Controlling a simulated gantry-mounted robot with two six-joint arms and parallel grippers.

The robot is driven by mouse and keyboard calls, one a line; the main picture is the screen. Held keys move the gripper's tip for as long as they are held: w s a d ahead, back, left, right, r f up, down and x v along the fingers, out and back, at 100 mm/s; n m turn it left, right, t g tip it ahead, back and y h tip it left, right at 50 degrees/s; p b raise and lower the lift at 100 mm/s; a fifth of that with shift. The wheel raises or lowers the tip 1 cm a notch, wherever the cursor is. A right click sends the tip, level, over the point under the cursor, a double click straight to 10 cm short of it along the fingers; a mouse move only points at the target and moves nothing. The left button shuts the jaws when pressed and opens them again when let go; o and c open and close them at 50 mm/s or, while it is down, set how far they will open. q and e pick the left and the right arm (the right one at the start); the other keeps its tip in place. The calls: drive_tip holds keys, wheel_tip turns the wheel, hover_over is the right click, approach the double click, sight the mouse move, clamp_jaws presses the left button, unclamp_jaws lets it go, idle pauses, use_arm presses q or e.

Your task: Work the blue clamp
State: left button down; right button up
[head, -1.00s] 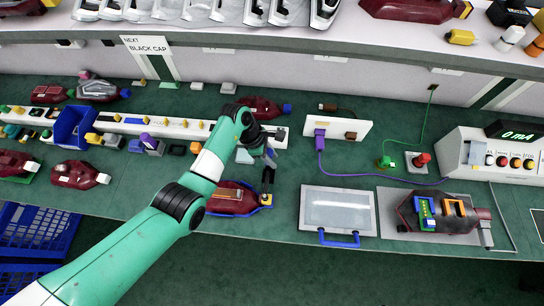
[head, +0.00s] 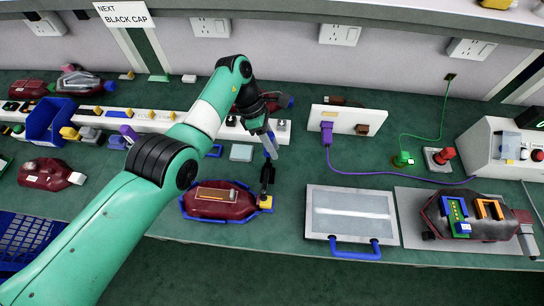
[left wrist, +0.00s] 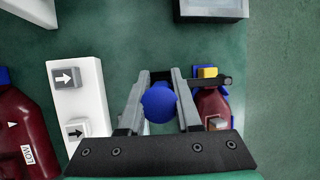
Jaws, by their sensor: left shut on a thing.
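The blue clamp shows as a round blue handle (left wrist: 158,102) in the left wrist view, between the fingers of my left gripper (left wrist: 160,82). In the head view, my left gripper (head: 270,143) points down over the clamp, and a bit of blue handle (head: 268,154) shows at its fingers. The gripper is shut on the handle. The clamp's base is mostly hidden. My right gripper is in no view.
A grey plate with a blue handle (head: 350,214) lies right of the lamp. A white socket block (head: 345,119) with a purple cable stands behind. A white switch strip (left wrist: 88,125) is close to the gripper.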

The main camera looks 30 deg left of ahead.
use_arm(q)
drive_tip(key=shift+f, duration=0.35)
drive_tip(key=shift+r, duration=0.2)
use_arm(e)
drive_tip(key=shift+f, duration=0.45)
